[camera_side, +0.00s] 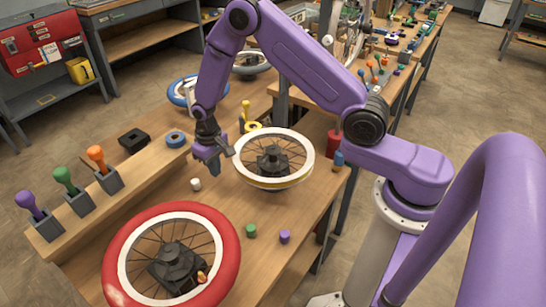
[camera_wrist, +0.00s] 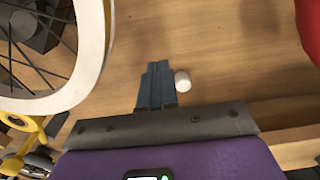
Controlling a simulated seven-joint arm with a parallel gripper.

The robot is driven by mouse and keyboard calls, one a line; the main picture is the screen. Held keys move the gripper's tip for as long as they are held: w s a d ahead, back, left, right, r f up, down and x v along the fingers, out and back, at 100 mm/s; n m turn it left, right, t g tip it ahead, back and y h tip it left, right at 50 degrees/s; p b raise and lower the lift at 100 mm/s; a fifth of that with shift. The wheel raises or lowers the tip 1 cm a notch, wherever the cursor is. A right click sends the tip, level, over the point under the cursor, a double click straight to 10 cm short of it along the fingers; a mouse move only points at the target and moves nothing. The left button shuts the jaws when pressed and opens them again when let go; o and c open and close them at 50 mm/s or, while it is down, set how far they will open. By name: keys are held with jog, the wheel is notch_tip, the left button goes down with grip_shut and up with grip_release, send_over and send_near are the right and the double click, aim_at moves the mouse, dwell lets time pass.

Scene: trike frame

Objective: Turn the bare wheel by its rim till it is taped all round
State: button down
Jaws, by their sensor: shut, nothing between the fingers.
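The bare wheel (camera_side: 309,160) lies flat on a dark stand near the middle of the bench in the side view. It has a white rim, dark spokes and a yellowish band along its outer edge. Its rim also shows at the upper left of the wrist view (camera_wrist: 92,48). How far any tape goes round cannot be told. My gripper (camera_side: 216,170) is shut and empty, pointing down just left of the rim in the side view. Its closed fingers (camera_wrist: 157,72) are apart from the rim in the wrist view.
A small white cylinder (camera_side: 195,184) stands beside my fingers. A red-tyred wheel (camera_side: 229,245) lies at the front. Green (camera_side: 251,231) and purple (camera_side: 285,237) pegs stand on the bench. A blue ring (camera_side: 176,139) and coloured-handled tools (camera_side: 64,181) sit along the left ledge.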

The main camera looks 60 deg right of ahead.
jog(key=shift+s+d, duration=0.5)
jog(key=shift+d, duration=0.3)
jog(key=shift+s+d, duration=0.5)
jog(key=shift+d, duration=0.3)
jog(key=s+a, duration=0.6)
jog(key=s, duration=0.4)
jog(key=shift+s, duration=0.2)
jog(key=shift+a, duration=0.1)
jog(key=w+a, duration=0.2)
jog(key=a, duration=0.1)
jog(key=shift+w+a, duration=0.1)
jog(key=shift+a, duration=0.1)
jog(key=w+d, duration=0.6)
jog(key=w, duration=0.4)
jog(key=shift+d, duration=0.25)
